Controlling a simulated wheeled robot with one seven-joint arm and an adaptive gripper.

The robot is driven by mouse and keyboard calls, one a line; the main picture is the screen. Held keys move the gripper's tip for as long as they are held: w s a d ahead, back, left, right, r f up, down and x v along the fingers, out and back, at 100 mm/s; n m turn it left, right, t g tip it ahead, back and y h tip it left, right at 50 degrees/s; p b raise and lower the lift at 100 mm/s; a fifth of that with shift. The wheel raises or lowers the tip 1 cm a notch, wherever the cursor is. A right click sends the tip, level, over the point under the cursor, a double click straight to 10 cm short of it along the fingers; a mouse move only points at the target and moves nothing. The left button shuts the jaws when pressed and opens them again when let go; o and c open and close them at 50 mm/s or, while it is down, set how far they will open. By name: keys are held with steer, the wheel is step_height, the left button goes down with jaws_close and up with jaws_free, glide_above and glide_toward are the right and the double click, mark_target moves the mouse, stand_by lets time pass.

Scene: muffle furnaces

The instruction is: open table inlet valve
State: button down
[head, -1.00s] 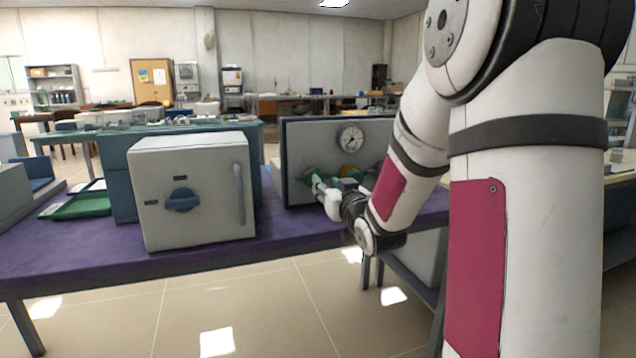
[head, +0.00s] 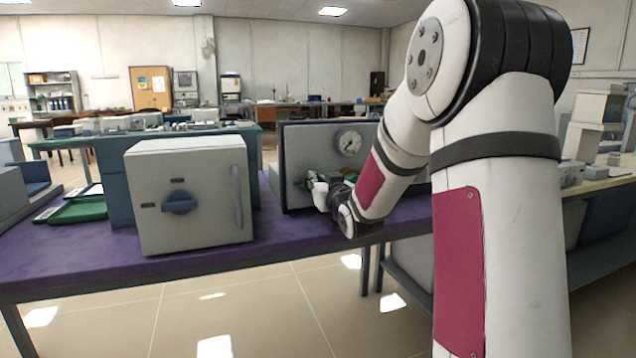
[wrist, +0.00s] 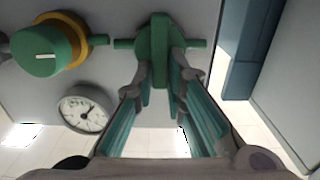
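A green valve with a bar-shaped handle (wrist: 160,55) is on a grey panel at the top middle of the wrist view. My gripper (wrist: 163,68) is open, with its two teal-padded fingers on either side of the handle's lower end. I cannot tell whether the pads touch it. In the head view my gripper (head: 317,184) is against the front of the grey panel (head: 298,142) and mostly hides the valves there.
A second valve with a green knob (wrist: 40,50) and yellow collar is to the left in the wrist view. A dial gauge (head: 349,143) is on the panel. A grey box with a blue knob (head: 179,203) stands left on the purple table (head: 75,245).

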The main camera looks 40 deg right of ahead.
steer(key=shift+m, duration=0.3)
steer(key=shift+s+d+f+m+p, duration=0.2)
steer(key=shift+m+p, duration=0.75)
steer(key=shift+m, duration=1.95)
steer(key=shift+w+d+f+m+p, duration=0.1)
steer(key=shift+d+f+m+p, duration=0.55)
steer(key=shift+m, duration=2.25)
steer(key=shift+s+m+p, duration=0.1)
steer(key=shift+m+p, duration=1.1)
steer(key=shift+m, duration=1.7)
steer(key=c, duration=1.6)
jaws_free()
steer(key=shift+s, duration=0.1)
